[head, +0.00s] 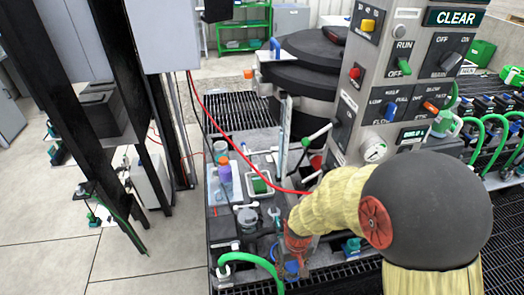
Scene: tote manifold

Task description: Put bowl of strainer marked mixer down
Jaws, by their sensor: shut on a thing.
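My gripper (292,258) is at the end of my yellow-sleeved arm, low over the front part of the work surface (222,228). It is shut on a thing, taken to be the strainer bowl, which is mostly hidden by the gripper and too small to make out. A blue part (292,267) shows right at the fingertips; I cannot tell whether it belongs to the bowl. No mixer mark can be read. I cannot tell whether the held thing touches the surface.
A purple bottle with an orange cap (224,170), a white-framed green tray (258,184) and a grey cup (247,217) stand left of the gripper. A control panel (400,75) rises behind. A red cable (235,140) crosses the area.

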